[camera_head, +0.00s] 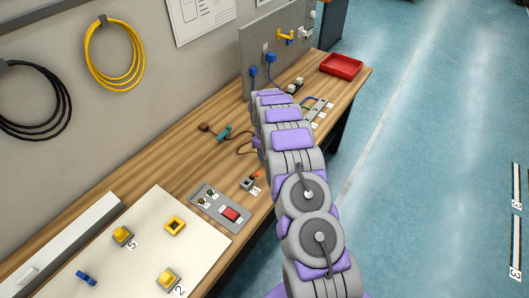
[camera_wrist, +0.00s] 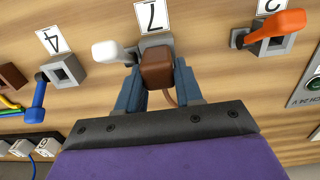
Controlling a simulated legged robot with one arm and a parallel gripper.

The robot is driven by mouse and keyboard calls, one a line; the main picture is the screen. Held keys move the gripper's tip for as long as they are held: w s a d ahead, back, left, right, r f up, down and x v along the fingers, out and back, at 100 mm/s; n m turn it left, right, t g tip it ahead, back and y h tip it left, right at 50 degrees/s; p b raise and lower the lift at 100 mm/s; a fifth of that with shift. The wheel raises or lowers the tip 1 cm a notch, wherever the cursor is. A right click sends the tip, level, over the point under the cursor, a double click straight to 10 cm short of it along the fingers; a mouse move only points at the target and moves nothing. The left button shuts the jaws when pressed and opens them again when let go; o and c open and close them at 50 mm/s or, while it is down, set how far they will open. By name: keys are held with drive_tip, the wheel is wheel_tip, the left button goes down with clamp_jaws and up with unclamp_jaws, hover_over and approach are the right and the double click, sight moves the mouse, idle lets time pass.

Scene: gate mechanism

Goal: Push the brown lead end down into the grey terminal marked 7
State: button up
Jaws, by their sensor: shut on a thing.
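In the wrist view the brown lead end (camera_wrist: 157,68) is a small block held between the two blue-grey fingers of my gripper (camera_wrist: 158,85). Its brown cable (camera_wrist: 169,97) hangs below it. The grey terminal (camera_wrist: 156,41) sits just beyond the block, beside the white label 7 (camera_wrist: 154,15). A white lever (camera_wrist: 109,51) sticks out to the left of this terminal. The block overlaps the terminal's near side; I cannot tell whether it touches or is inside. In the head view my arm hides the gripper and this terminal.
Left in the wrist view is terminal 4 (camera_wrist: 64,69) with a blue lever (camera_wrist: 37,103). Right is a terminal with an orange lever (camera_wrist: 277,27). Another brown block (camera_wrist: 12,77) lies at the left edge. The head view shows a red tray (camera_head: 341,66) at the far bench end.

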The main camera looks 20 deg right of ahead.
drive_tip(key=o, duration=1.1)
drive_tip(key=shift+o, duration=0.2)
wheel_tip(320, 180, up, 16)
drive_tip(key=p, duration=0.1)
drive_tip(key=s+a+r+m+b, duration=0.15)
drive_tip(key=s+a+r, duration=0.25)
drive_tip(key=s+r, duration=0.45)
drive_tip(key=s+a+r+m+g+b, duration=0.1)
drive_tip(key=s+a+r+m, duration=0.15)
drive_tip(key=s, duration=1.05)
drive_tip(key=s+a+r+m+b, duration=0.1)
drive_tip(key=s+a+r, duration=0.25)
drive_tip(key=s, duration=0.95)
drive_tip(key=s+f+m+b, duration=0.1)
drive_tip(key=s+f+m, duration=0.1)
drive_tip(key=s, duration=1.4)
drive_tip(key=shift+s+a+f+g, duration=0.3)
drive_tip(key=shift+s+a+f, duration=0.1)
drive_tip(key=shift+f, duration=0.3)
